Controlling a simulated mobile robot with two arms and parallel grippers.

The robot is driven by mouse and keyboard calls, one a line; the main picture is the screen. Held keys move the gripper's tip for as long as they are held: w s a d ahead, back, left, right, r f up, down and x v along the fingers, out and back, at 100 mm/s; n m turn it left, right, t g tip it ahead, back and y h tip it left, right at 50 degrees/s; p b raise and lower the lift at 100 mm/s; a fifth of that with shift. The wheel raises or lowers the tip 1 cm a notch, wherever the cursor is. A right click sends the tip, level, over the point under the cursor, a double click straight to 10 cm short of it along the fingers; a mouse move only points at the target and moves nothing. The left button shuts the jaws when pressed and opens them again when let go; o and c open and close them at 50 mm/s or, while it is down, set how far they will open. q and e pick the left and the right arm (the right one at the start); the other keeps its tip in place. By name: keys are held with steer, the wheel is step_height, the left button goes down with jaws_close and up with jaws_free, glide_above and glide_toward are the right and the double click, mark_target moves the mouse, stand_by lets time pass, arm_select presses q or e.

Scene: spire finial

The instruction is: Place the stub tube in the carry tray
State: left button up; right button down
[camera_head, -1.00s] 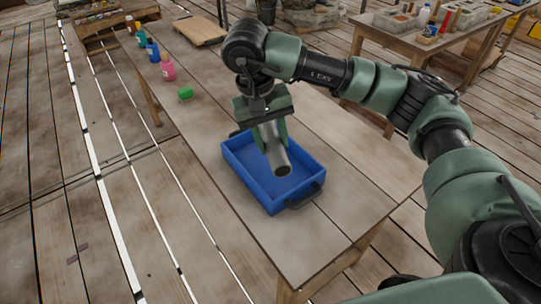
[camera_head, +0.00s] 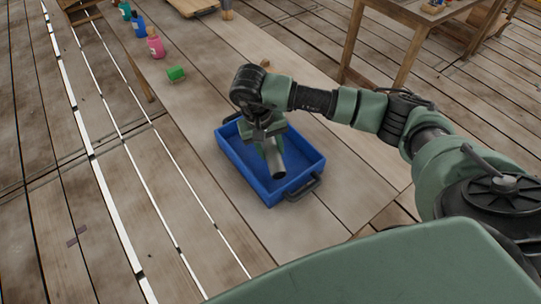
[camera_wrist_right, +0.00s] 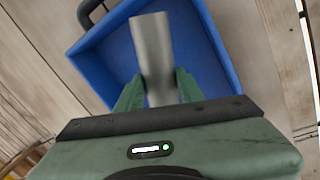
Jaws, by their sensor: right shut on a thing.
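The stub tube (camera_head: 277,162) is a short grey metal tube. My right gripper (camera_head: 268,143) is shut on it, and the tube is tilted with its free end toward the handle side of the tray. The carry tray (camera_head: 237,160) is a blue open box with a black handle at each end, on the wooden table. The tube is over or inside the tray; I cannot tell whether it touches the floor. In the right wrist view the tube (camera_wrist_right: 152,50) stands between the green fingers (camera_wrist_right: 157,92), with the blue tray (camera_wrist_right: 108,62) behind it. My left gripper is not in view.
The table (camera_head: 320,180) is clear right of the tray. Another table (camera_head: 420,25) stands at the back right.

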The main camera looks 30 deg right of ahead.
steer(key=shift+f, duration=0.5)
step_height(320, 180, down, 4)
steer(key=shift+r+p, duration=0.25)
steer(key=shift+p, duration=0.15)
steer(key=shift+f, duration=0.3)
steer(key=c, duration=0.9)
jaws_free()
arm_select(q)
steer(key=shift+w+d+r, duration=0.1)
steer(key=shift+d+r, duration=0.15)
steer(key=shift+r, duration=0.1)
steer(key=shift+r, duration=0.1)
